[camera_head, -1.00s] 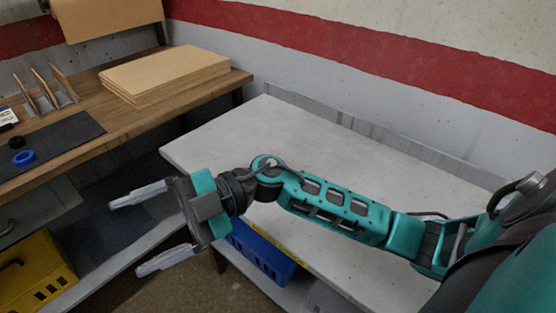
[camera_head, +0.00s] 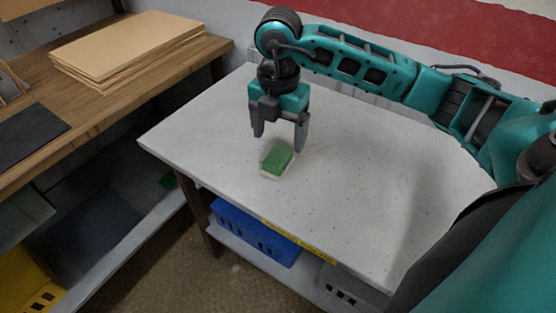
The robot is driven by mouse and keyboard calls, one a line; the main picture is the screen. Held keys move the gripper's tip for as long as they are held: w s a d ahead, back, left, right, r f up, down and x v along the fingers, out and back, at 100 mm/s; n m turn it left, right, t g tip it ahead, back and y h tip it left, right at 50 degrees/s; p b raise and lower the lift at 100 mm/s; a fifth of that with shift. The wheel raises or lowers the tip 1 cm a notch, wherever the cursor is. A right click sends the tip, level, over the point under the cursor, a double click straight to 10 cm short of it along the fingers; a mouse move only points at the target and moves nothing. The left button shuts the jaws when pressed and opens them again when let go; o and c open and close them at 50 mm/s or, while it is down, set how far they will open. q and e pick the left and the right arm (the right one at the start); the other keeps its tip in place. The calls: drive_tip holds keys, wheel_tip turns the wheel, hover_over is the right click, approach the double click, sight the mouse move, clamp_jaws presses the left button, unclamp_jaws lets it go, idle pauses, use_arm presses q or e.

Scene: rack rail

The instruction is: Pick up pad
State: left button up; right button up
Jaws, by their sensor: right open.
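The pad (camera_head: 277,160), green on top with a pale lower layer, lies flat on the white table (camera_head: 350,190) near its left part. My right gripper (camera_head: 279,137) points down just above and behind the pad, its two fingers apart with nothing between them. I cannot tell the exact height of the fingertips over the table. My left gripper does not show.
A wooden bench (camera_head: 205,55) with a stack of tan boards (camera_head: 130,45) stands at the left. A blue crate (camera_head: 255,235) sits on the shelf below the white table. A yellow bin (camera_head: 25,285) is at lower left. Most of the white table is clear.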

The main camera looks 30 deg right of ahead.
sight(278, 154)
drive_tip(key=f, duration=0.6)
drive_tip(key=shift+w+f, duration=0.1)
drive_tip(key=shift+w, duration=0.1)
drive_tip(key=shift+f, duration=0.4)
drive_tip(key=shift+c, duration=0.5)
drive_tip(key=c, duration=1)
